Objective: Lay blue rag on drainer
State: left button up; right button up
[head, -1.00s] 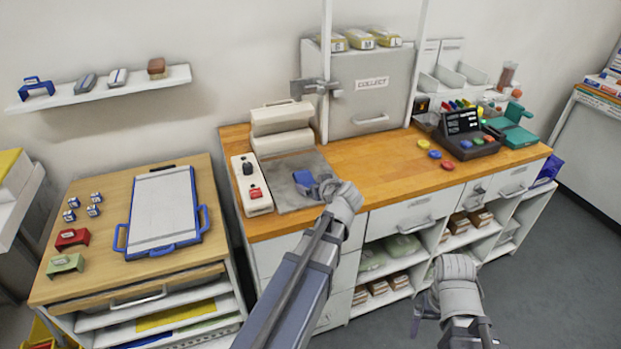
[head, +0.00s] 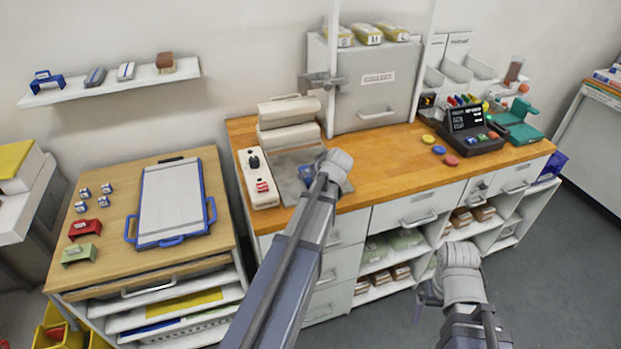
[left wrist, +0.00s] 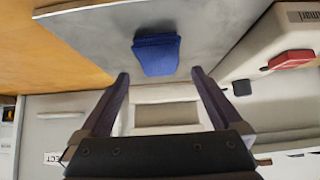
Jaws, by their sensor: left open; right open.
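The blue rag (head: 306,175) is a small folded cloth lying on the grey plate (head: 284,162) on the wooden counter, partly hidden by my left wrist in the head view. In the left wrist view the blue rag (left wrist: 157,55) lies just beyond the spread fingertips of my left gripper (left wrist: 160,76), which is open and empty. A flat tray with a pale surface, blue rim and blue handles (head: 171,200), which looks like the drainer, lies on the left table; nothing lies on it. My right gripper (head: 428,293) is open and empty, low in front of the shelves.
A white box with a red switch (head: 260,184) stands left of the plate. Red and green blocks and small cubes (head: 84,193) sit left of the tray. A gap separates table and counter.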

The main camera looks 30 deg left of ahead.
pick_arm(q)
jog(key=b+x, duration=0.3)
jog(key=x, duration=0.2)
jog(key=shift+w, duration=0.1)
jog(key=shift+r, duration=0.15)
jog(key=shift+c, duration=0.6)
jog(key=c, duration=1.4)
jog(key=shift+o, duration=0.2)
jog(key=shift+r, duration=0.1)
notch_tip(320, 180, up, 10)
jog(key=p, duration=1)
